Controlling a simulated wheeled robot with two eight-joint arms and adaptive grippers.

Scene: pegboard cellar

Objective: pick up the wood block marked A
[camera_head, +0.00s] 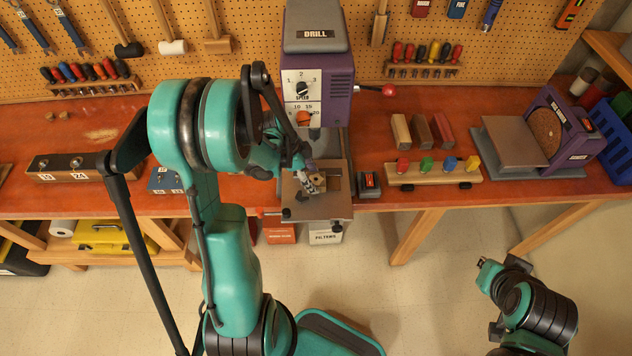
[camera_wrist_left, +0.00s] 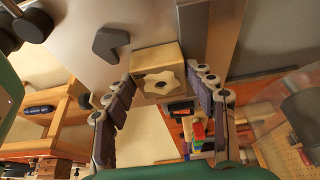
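In the head view the block (camera_head: 319,180) is small and partly covered by my left gripper (camera_head: 306,179). The gripper's two fingers stand on either side of the block, apart, with a narrow gap seeming to show at the sides. No letter A is readable on it. My right gripper (camera_head: 493,268) is low at the right, away from the bench, its fingers unclear.
Three more blocks (camera_head: 421,131) lie on the orange bench (camera_head: 385,110) behind a rack of coloured pegs (camera_head: 432,174). A sander (camera_head: 545,130) stands at the right. A drilled wood rail (camera_head: 68,168) lies at the left. The floor in front is clear.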

